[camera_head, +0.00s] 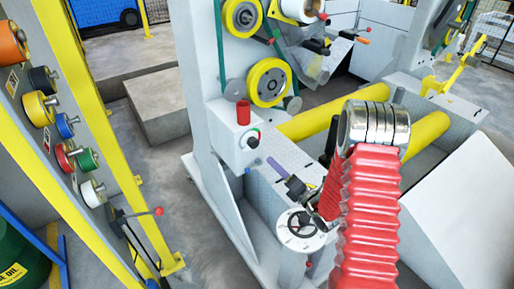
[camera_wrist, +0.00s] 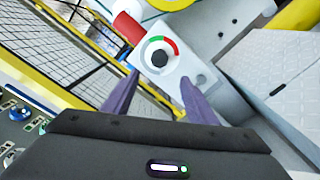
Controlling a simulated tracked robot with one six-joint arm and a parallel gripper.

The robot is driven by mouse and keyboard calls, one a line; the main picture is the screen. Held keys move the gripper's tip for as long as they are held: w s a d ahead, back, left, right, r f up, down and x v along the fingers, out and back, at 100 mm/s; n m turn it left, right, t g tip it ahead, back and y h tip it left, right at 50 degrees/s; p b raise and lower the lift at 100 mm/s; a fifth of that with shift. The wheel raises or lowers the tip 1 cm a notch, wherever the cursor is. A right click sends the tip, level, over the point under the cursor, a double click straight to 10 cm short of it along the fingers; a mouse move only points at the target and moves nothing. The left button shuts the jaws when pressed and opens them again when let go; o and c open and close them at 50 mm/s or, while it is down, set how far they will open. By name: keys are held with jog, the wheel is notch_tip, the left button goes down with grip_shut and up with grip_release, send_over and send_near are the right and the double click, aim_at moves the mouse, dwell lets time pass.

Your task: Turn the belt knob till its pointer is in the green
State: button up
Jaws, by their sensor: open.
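The belt knob (camera_head: 252,141) is a dark knob on the front of a pale box on the wrapping machine. In the wrist view the knob (camera_wrist: 160,58) is black, in a white dial with a green and red arc around its upper side. Its pointer is too small to make out. My gripper (camera_wrist: 160,80) is open, its two purple fingers spread either side of the dial in the picture and apart from the knob.
A red cylinder (camera_head: 243,112) stands on top of the knob's box. Yellow rollers (camera_head: 305,123) lie behind, to the right.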

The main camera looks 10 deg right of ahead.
aim_at(255, 145)
dwell(0.3)
jog(key=x, duration=1.4)
jog(key=shift+c, duration=0.6)
jog(key=c, duration=0.9)
